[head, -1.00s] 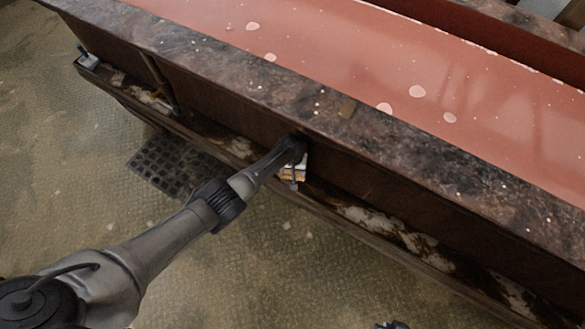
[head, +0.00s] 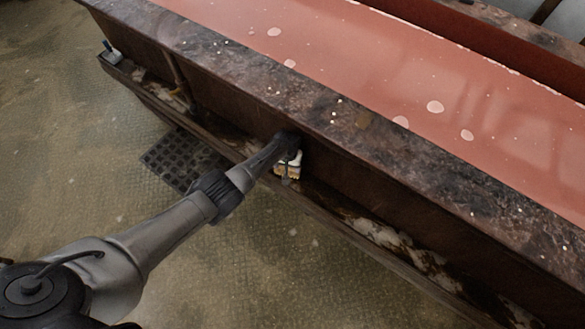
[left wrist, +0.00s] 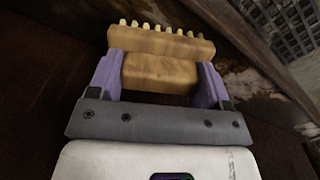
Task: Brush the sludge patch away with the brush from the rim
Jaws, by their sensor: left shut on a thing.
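The brush (left wrist: 160,71) is a pale wooden block with a row of stubby tan bristles along its far edge. My left gripper (left wrist: 158,82) is shut on it, one purple finger on each side. In the head view, the gripper (head: 288,168) and brush are beside the tank's dark front wall, below the rim and above the lower ledge; contact with either is unclear. My right gripper is out of view.
Red liquid (head: 400,70) with pale spots fills the tank behind the rim. A narrow, stained lower ledge (head: 385,235) runs along the front. A dark grid (head: 185,160) lies on the open floor.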

